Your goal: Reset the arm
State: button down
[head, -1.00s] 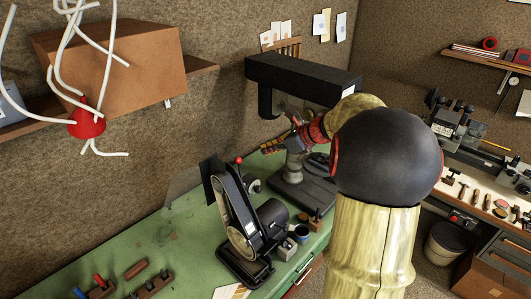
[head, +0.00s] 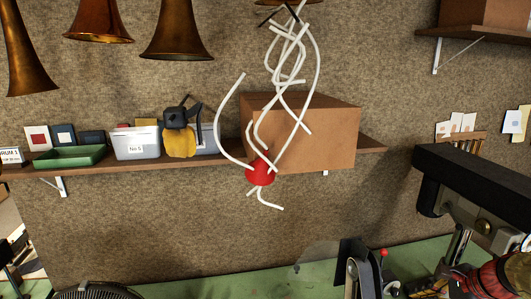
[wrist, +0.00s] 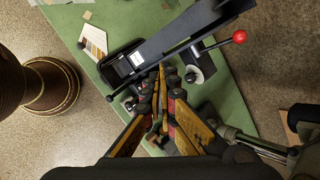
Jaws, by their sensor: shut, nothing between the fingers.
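My gripper (wrist: 166,78) shows in the wrist view with its orange and black fingers drawn together and nothing held between them. It hangs over the green bench (wrist: 225,98), beside a black belt machine (wrist: 165,45) with a red ball knob (wrist: 239,36). I cannot tell from the wrist view how high the fingertips are above the bench. In the head view part of my arm shows at the lower right corner; the fingers are not clear there.
The belt machine's top shows in the head view (head: 355,268), near a black overhanging arm (head: 475,187). A wall shelf (head: 215,158) holds a cardboard box (head: 325,140) and bins. A striped card (wrist: 93,38) lies on the bench.

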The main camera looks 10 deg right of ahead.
jog(key=s+a+f+n+h+b, duration=0.1)
jog(key=s+a+f+n+b, duration=0.4)
jog(key=a+f+n+b, duration=0.1)
jog(key=s+a+f+n+h+b, duration=0.1)
jog(key=s+a+f+n+b, duration=0.5)
jog(key=a+n+b, duration=0.3)
jog(key=s+a+f+n+b, duration=0.5)
jog(key=a+f+n+b, duration=0.2)
jog(key=a+b, duration=0.4)
jog(key=a, duration=0.3)
jog(key=shift+s+f+g+h, duration=0.3)
jog(key=shift+s+g+h, duration=0.1)
jog(key=c, duration=2.5)
grip_release()
